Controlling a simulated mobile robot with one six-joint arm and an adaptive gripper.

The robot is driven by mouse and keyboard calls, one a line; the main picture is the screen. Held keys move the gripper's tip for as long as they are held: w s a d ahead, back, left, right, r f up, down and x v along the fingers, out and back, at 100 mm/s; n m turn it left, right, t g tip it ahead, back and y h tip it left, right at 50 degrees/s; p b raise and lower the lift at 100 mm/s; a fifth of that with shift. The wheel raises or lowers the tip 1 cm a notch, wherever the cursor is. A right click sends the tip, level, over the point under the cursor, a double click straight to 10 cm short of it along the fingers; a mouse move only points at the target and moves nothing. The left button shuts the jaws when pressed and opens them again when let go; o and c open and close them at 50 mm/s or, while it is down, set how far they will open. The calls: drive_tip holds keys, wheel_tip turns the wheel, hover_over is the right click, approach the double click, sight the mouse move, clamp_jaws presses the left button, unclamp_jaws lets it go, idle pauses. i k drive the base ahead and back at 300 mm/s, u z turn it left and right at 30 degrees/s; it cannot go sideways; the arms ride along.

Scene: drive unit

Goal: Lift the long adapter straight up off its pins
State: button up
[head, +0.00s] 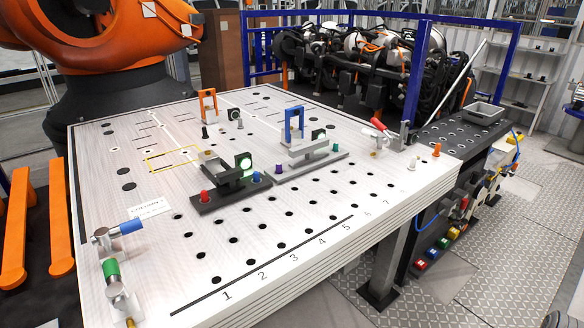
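Two long fixtures lie on the white perforated table top (150,245). The nearer is a dark grey plate (228,194) with a red knob (205,195), a blue knob (256,177), a raised bracket and a green-lit round part (246,163). The farther is a light grey plate (296,170) carrying a raised grey bar (310,150) and a dark block with a green ring. A blue upright frame (295,113) stands behind that bar. I cannot tell which part is the long adapter, and no pins show clearly. My gripper is not in view.
A yellow outlined rectangle (172,159) marks a clear area on the table. An orange upright frame (208,91) stands at the back. Clamps with blue (130,226) and green (111,272) handles sit at the left corner. A red-handled clamp (379,125) stands at the right.

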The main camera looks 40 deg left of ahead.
sight(311, 159)
drive_tip(key=z, duration=0.05)
drive_tip(key=k, duration=1.5)
drive_tip(key=u, duration=1.15)
drive_tip(key=i, duration=1)
